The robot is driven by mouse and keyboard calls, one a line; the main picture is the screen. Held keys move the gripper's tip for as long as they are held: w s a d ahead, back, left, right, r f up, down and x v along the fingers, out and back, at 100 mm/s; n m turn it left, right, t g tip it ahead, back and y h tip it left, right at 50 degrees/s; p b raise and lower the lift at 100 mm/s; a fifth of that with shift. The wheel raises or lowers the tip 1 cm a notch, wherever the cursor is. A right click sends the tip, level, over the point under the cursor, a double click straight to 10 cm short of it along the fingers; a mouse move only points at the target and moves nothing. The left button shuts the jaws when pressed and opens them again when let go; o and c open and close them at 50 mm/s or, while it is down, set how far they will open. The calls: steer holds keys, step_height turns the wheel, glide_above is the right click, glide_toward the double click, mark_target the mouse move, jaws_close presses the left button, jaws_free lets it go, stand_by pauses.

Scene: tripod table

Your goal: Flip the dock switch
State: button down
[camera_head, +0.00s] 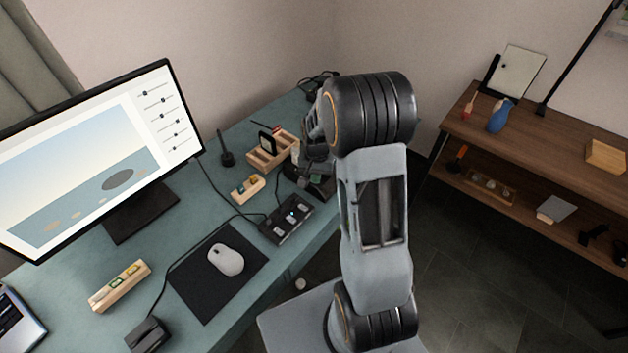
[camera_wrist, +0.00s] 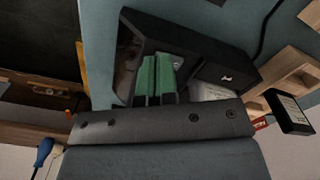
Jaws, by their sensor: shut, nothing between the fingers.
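A black angular box (camera_wrist: 215,60), which looks like the dock, fills the upper middle of the wrist view. A small white mark shows on its dark front face. My gripper (camera_wrist: 156,72) has two green fingertips pressed side by side, with nothing between them. The fingertips overlap the box's left part in this view; I cannot tell whether they touch it. The switch itself is not clearly seen and may be behind the fingers. In the head view the dark box (camera_head: 322,188) sits at the desk's right edge, and my arm partly hides it and the gripper.
A wooden holder (camera_head: 266,153), a small wooden tray (camera_head: 247,189), a mouse (camera_head: 226,259) and a monitor (camera_head: 100,165) stand on the desk (camera_head: 215,205). A wooden shelf (camera_head: 560,145) is at the right.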

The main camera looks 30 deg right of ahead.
steer(key=shift+f, duration=0.25)
steer(key=shift+r, duration=0.1)
steer(key=shift+r+p, duration=2.45)
steer(key=shift+r, duration=1)
